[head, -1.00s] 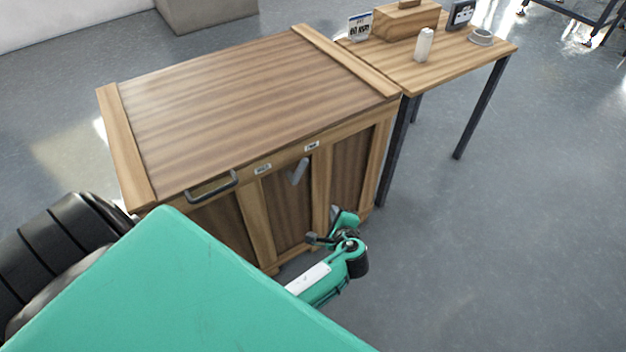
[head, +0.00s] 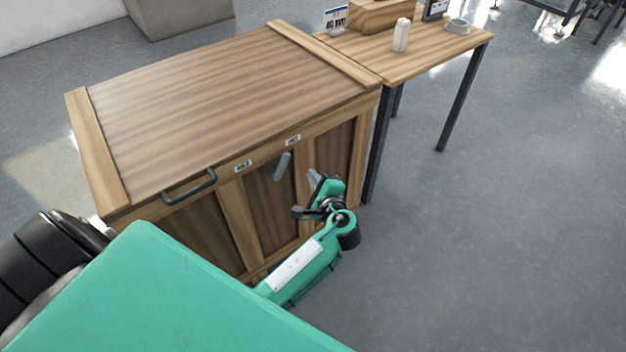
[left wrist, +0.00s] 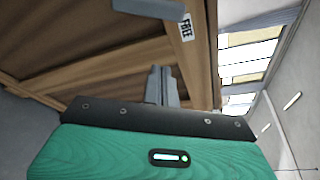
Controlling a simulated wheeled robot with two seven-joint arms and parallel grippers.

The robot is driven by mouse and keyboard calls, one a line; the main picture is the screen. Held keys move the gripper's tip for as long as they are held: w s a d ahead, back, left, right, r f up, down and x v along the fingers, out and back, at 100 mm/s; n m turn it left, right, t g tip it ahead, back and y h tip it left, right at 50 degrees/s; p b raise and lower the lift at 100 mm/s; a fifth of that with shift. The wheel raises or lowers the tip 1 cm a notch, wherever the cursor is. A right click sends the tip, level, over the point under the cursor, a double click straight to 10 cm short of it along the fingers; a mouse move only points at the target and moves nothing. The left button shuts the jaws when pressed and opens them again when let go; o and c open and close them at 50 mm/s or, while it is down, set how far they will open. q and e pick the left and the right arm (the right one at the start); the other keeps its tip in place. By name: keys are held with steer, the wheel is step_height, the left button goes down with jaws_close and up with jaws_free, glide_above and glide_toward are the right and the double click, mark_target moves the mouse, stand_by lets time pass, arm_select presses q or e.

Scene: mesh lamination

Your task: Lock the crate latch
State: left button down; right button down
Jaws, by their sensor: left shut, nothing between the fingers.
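The wooden crate (head: 220,100) has its lid down. Its latch is a short grey lever (head: 282,166) on the front face, hanging down with its lower end tilted slightly left. In the left wrist view a grey bar, apparently the lever (left wrist: 150,8), crosses the top edge. My left gripper (head: 314,179) is in front of the crate, right of and slightly below the lever, apparently apart from it. Its fingers (left wrist: 161,84) are shut with nothing between them. My right gripper is not in view.
A dark handle (head: 188,187) sticks out at the lid's front left. Two small labels sit above the lever; one label in the wrist view reads FREE (left wrist: 186,27). A side table (head: 420,55) with a wooden box and a white bottle stands right of the crate. Floor at right is clear.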

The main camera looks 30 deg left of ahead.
arm_select(q)
steer(key=a, duration=0.6)
steer(key=shift+w+a+r+p, duration=0.15)
steer(key=shift+w+r+p, duration=0.15)
steer(key=shift+w+r, duration=0.15)
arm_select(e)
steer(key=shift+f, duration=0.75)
arm_select(q)
steer(key=shift+a, duration=0.1)
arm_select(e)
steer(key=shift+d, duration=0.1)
